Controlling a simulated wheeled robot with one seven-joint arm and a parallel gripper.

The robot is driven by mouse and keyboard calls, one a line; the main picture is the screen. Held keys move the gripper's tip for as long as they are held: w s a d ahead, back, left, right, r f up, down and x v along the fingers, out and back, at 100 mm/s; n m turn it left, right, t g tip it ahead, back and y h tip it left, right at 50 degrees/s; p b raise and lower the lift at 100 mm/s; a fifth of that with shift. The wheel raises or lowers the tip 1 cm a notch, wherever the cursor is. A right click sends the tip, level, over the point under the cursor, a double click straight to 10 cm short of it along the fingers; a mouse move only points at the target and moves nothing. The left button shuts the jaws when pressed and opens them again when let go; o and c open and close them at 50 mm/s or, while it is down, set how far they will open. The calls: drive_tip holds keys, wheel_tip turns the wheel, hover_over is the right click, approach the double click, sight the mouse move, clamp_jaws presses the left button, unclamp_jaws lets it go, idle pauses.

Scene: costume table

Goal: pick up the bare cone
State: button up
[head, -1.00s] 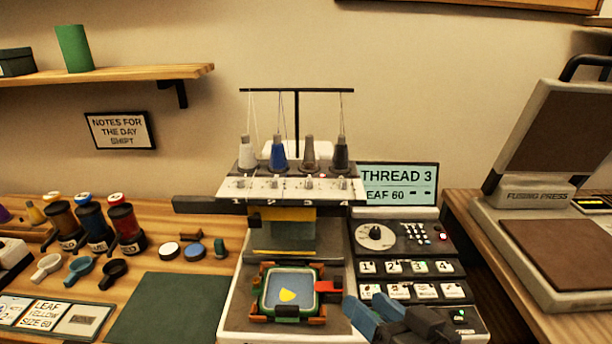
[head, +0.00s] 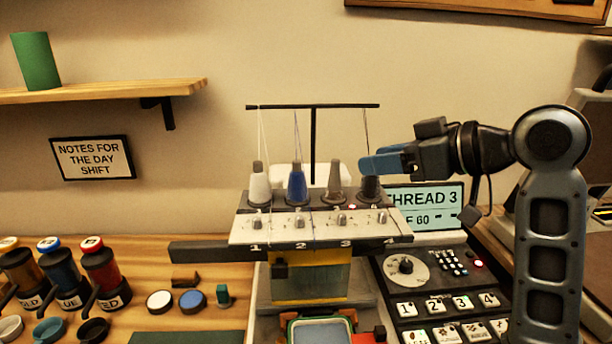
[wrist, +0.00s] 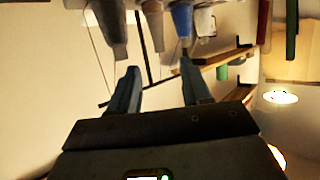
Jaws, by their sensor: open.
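The bare cone (head: 335,181) is the grey-brown one on the third spindle of the embroidery machine; I see no thread rising from it. It stands upright between the blue cone (head: 297,184) and the dark cone (head: 370,190). In the wrist view, which looks upside down, the bare cone (wrist: 152,22) hangs from the top edge, between the dark cone (wrist: 111,30) and the blue one (wrist: 182,20). My gripper (head: 364,164) is open and empty, its blue fingers at the dark cone's top, right of the bare cone. Its fingertips (wrist: 160,63) are spread apart.
A white cone (head: 259,185) stands on the first spindle. A thread rack (head: 313,106) rises behind the cones, with threads hanging down. The screen (head: 425,205) reads THREAD 3, partly hidden by my arm. A hoop (head: 290,330) lies below.

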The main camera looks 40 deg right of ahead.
sight(339, 162)
drive_tip(key=shift+r+p+x, duration=0.1)
drive_tip(key=shift+p+x, duration=0.3)
drive_tip(key=shift+x, duration=1.65)
drive_tip(key=shift+r+p+x, duration=0.15)
drive_tip(key=shift+p+x, duration=0.2)
drive_tip(key=shift+x, duration=1.7)
drive_tip(key=shift+w, duration=0.1)
drive_tip(key=shift+c, duration=0.5)
clamp_jaws()
